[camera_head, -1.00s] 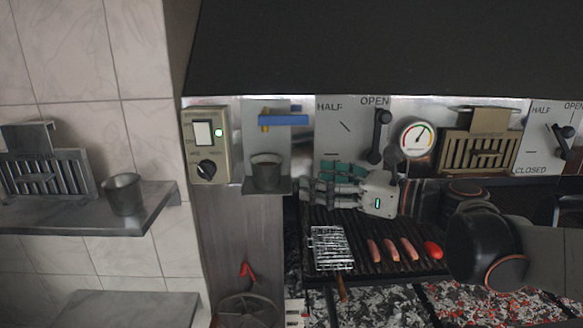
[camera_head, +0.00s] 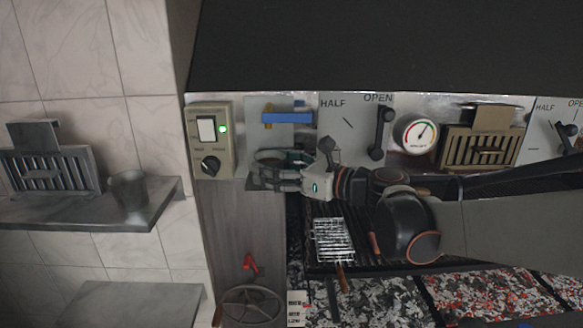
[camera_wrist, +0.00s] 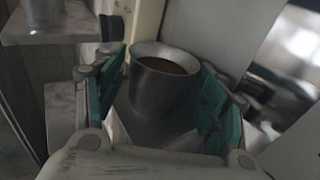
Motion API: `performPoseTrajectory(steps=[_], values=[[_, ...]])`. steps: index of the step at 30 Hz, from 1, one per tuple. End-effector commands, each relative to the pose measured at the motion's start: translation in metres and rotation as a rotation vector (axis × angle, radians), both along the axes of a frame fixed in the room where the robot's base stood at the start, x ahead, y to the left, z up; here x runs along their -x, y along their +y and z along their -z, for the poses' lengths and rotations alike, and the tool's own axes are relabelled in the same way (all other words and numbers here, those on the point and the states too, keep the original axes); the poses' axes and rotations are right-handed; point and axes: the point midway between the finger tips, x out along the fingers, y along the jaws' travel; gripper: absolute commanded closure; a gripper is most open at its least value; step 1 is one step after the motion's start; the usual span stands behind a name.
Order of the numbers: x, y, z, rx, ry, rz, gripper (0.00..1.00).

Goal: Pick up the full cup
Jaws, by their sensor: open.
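The full cup (camera_wrist: 165,72) is a grey metal cup with brown liquid inside, upright in the wrist view. My gripper (camera_wrist: 163,88) is open, with one teal-padded finger on each side of the cup. I cannot tell whether either pad touches it. In the head view my gripper (camera_head: 262,172) is at the small shelf under the blue lever and hides most of the cup. Another grey cup (camera_head: 128,190) stands on the left wall shelf (camera_head: 70,212); what it holds cannot be seen.
A blue lever (camera_head: 287,118) is just above my gripper. A switch box (camera_head: 209,140) with a green light is to its left. The grill with a wire basket (camera_head: 333,240) and glowing coals (camera_head: 480,295) lies below my arm. A handwheel (camera_head: 250,305) is lower left.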

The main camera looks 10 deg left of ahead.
Motion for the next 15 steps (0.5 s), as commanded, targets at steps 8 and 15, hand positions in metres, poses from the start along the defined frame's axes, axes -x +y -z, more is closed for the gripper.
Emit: performPoseTrajectory(steps=[8,15], values=[[-0.0002,0.0002,0.0005,0.0,0.0,0.001,0.53],[0.0001,0.0001,0.0003,0.0,0.0,0.0,0.74]])
